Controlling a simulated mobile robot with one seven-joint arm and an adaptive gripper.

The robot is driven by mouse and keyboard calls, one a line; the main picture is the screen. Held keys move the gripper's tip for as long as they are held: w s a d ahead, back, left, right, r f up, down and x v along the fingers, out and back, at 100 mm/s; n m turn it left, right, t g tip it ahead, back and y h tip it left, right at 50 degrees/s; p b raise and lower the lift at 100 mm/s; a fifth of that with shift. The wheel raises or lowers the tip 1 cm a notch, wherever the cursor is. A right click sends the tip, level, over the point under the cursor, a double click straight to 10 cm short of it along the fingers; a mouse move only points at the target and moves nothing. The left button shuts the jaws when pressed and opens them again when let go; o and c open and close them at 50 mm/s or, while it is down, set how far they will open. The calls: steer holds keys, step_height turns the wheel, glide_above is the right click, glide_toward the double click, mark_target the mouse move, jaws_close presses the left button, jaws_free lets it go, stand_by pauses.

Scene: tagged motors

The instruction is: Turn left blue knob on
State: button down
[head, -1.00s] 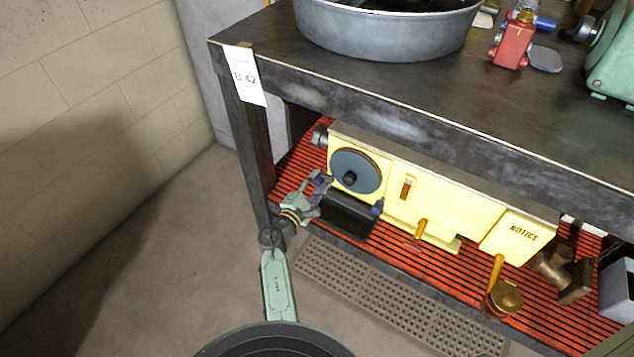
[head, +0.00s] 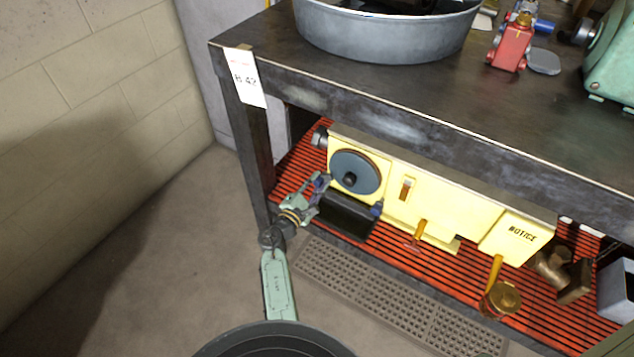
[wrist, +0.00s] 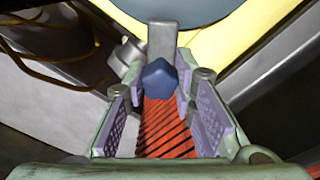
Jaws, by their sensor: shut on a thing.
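A black box (head: 345,217) with a blue knob at each end stands on the red slatted shelf, in front of the yellow machine. The right blue knob (head: 377,209) is in plain view in the head view. My gripper (head: 321,184) is at the box's left end and mostly hides the left knob there. In the wrist view, the left blue knob (wrist: 159,78) is between the two purple-padded fingers of my gripper (wrist: 160,90), which is shut on it. The exact contact of the pads with the knob is hard to make out.
The yellow machine (head: 455,212) with a grey disc (head: 355,171) is close behind the box. The dark table top (head: 420,85) overhangs the shelf, and its leg (head: 250,150) stands left of my gripper. Open floor (head: 170,260) lies to the left.

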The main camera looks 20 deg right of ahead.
steer(key=c, duration=1.3)
jaws_free()
steer(key=v, duration=1.2)
